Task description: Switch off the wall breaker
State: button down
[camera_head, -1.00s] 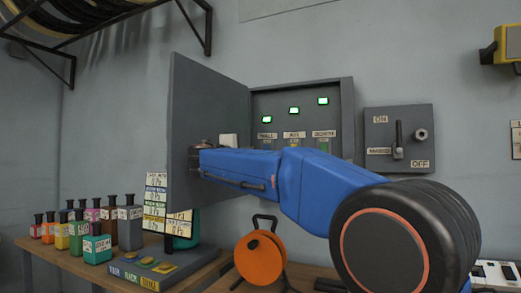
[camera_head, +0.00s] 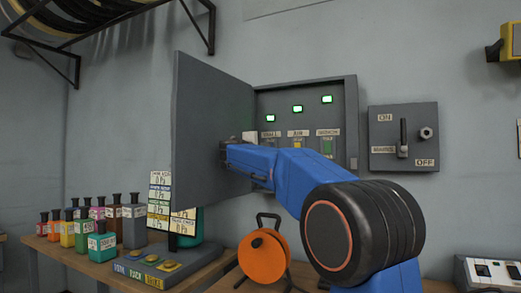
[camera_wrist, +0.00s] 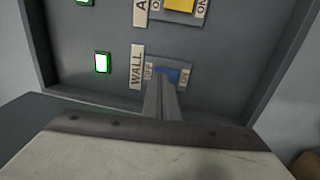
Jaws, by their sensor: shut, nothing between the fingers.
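The wall breaker (camera_wrist: 167,74) is a small blue switch beside the WALL label, between OFF and ON markings, in the wrist view. My gripper (camera_wrist: 161,82) is shut and empty, its fingertips in front of the blue switch and covering part of it. I cannot tell whether they touch it. The WALL lamp (camera_wrist: 103,63) is lit, with a green rim; in the head view it is the leftmost lamp (camera_head: 270,118). In the head view my arm hides the wall breaker, and the fingertips cannot be made out.
The grey cabinet (camera_head: 351,105) has its door (camera_head: 205,125) swung open to the left, close to my wrist. A yellow breaker (camera_wrist: 179,5) sits beside the blue one. A mains switch box (camera_head: 381,138) is to the right. Bottles and an orange reel (camera_head: 262,262) stand below.

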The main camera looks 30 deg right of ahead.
jog(key=shift+x, duration=1)
jog(key=shift+w+d+r, duration=0.1)
jog(key=shift+r, duration=0.05)
jog(key=r+v, duration=0.3)
jog(key=v, duration=1)
jog(key=shift+s+a+r, duration=0.15)
jog(key=shift+s+a, duration=0.15)
jog(key=shift+a, duration=0.1)
